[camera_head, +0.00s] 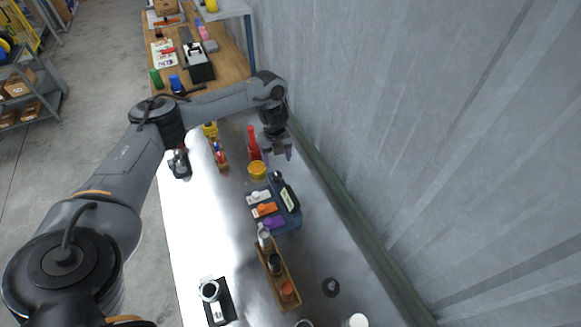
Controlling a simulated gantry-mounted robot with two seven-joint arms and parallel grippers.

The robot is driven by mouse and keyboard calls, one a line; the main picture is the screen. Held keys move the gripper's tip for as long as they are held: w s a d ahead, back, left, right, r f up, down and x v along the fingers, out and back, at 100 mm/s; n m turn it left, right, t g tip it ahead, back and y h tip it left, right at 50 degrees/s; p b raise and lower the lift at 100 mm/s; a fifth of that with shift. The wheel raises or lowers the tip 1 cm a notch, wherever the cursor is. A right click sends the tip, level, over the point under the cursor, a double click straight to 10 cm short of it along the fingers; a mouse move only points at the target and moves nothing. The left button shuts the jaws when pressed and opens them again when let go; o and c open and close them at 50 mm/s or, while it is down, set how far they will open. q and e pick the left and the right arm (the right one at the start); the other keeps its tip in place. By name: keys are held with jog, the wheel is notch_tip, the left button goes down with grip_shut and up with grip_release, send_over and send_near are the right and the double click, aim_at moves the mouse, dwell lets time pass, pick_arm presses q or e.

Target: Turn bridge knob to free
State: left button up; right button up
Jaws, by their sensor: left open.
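No part in view can be told for sure as the bridge knob. A dark blue block (291,221) stands mid-table with white, orange and purple pieces on its top and a small dark round part (277,176) at its far end. My left gripper (277,154) hangs above the far right part of the table, beyond the blue block. It is open and appears empty, pointing down. A red upright piece (253,143) and a yellow round piece (257,170) are close by on its left. My right gripper is not in view.
A wooden rack (268,270) with several cylinders stands nearer, with a black device (216,302) to its left. A dark ring-like part (331,287) lies to the right. A corrugated wall (420,130) bounds the right side.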

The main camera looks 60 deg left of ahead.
aim_at(277, 175)
pick_arm(q)
jog(key=f+b, duration=0.1)
jog(key=f, duration=0.1)
jog(key=f+b, duration=0.2)
jog(key=f, duration=0.1)
jog(key=f+b, duration=0.2)
jog(key=f, duration=0.1)
jog(key=shift+s+a+f, duration=0.1)
jog(key=shift+a+f, duration=0.15)
jog(key=shift+a, duration=0.15)
jog(key=shift+f, duration=0.95)
